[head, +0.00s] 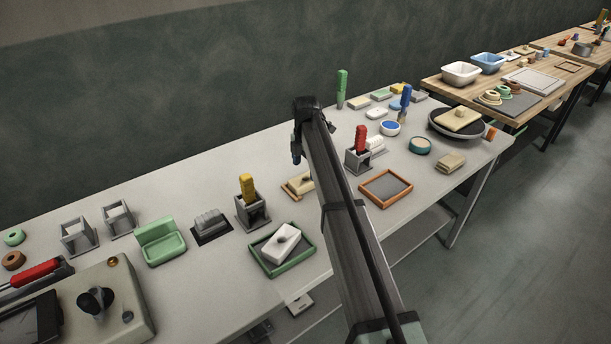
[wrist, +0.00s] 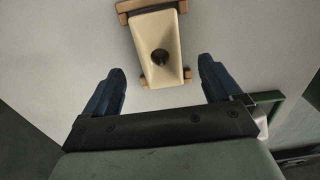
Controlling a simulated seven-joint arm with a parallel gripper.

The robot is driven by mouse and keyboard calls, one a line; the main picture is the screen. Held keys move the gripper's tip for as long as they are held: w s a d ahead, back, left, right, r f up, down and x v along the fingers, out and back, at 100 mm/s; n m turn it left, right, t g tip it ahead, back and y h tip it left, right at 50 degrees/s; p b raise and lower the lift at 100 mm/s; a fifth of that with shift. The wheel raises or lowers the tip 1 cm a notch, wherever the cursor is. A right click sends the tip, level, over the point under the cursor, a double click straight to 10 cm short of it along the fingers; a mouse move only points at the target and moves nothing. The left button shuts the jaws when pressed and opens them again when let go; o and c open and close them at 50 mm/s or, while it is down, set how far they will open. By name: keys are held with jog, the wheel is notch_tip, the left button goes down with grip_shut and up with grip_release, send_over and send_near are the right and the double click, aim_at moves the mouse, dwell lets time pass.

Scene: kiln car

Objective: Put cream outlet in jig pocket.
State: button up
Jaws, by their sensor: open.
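The cream outlet (wrist: 150,32) is a tapered block with a dark round hole, seen in the wrist view beyond and between my fingertips. Brown wooden strips (wrist: 187,74) show at its ends; they may belong to the jig, but I cannot tell whether the outlet is seated in a pocket. In the head view the outlet (head: 293,186) lies on the grey table, partly hidden by my arm. My gripper (wrist: 161,66) is open, with nothing between its dark blue fingers. In the head view my gripper (head: 296,152) is above the table, near the outlet.
A green-rimmed tray (head: 267,268) holding a white block stands in front. An orange-framed tray (head: 372,200) is empty, to the right. A grey holder with a yellow handle (head: 247,187) is left, and one with a red handle (head: 361,140) is right.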

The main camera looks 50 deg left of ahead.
notch_tip(320, 180, up, 6)
jog(key=shift+r, duration=0.2)
dwell(0.3)
